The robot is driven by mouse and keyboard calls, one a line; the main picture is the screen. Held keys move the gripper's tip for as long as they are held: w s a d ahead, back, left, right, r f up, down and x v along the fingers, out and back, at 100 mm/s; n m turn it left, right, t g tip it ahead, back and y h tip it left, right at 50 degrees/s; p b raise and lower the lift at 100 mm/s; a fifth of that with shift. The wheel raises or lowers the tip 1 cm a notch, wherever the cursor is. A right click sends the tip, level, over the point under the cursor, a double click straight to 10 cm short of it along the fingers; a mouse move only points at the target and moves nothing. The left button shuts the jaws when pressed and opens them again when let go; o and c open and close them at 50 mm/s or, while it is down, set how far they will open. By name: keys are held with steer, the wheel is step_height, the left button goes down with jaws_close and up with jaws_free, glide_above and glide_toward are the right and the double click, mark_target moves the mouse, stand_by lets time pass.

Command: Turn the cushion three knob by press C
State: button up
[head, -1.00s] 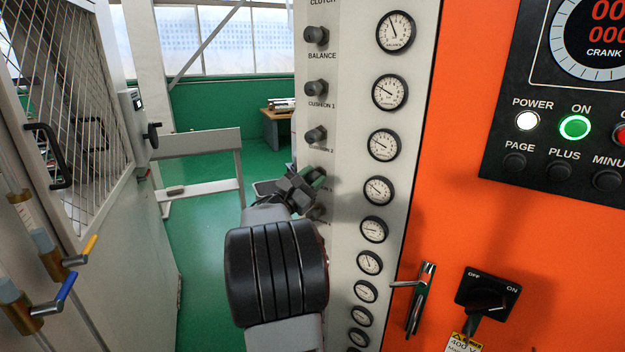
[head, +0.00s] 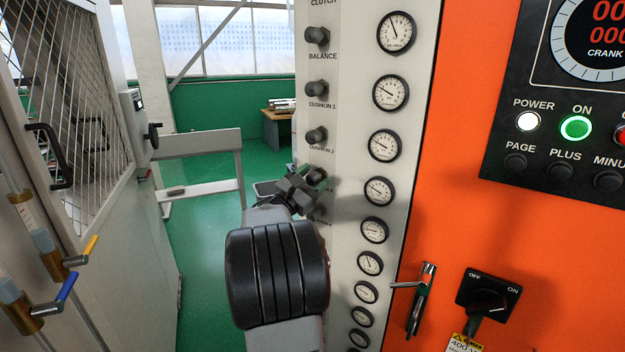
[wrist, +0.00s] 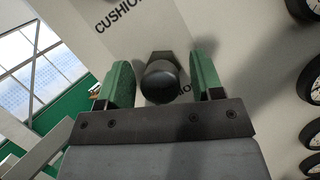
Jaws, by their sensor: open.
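My gripper (head: 310,184) is at the column of dark knobs on the pale panel, below the "CUSHION 2" lettering in the head view. In the wrist view its two green-padded fingers (wrist: 162,82) are open on either side of a round black knob (wrist: 160,82). A gap shows between the knob and each finger. The word "CUSHION" stands above this knob, its number out of view, and another label below is mostly hidden. In the head view the knob at the gripper (head: 317,174) is partly covered by the fingers.
More knobs sit above, such as the one under "CUSHION 1" (head: 316,135). A column of round gauges (head: 384,145) runs just right of the knobs. A lever handle (head: 420,298) and a rotary switch (head: 487,293) are on the orange panel. A mesh-guarded cabinet (head: 110,200) stands left.

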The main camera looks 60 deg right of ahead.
steer(key=b+v, duration=0.2)
steer(key=v, duration=1.2)
steer(key=shift+s, duration=0.1)
stand_by(2.3)
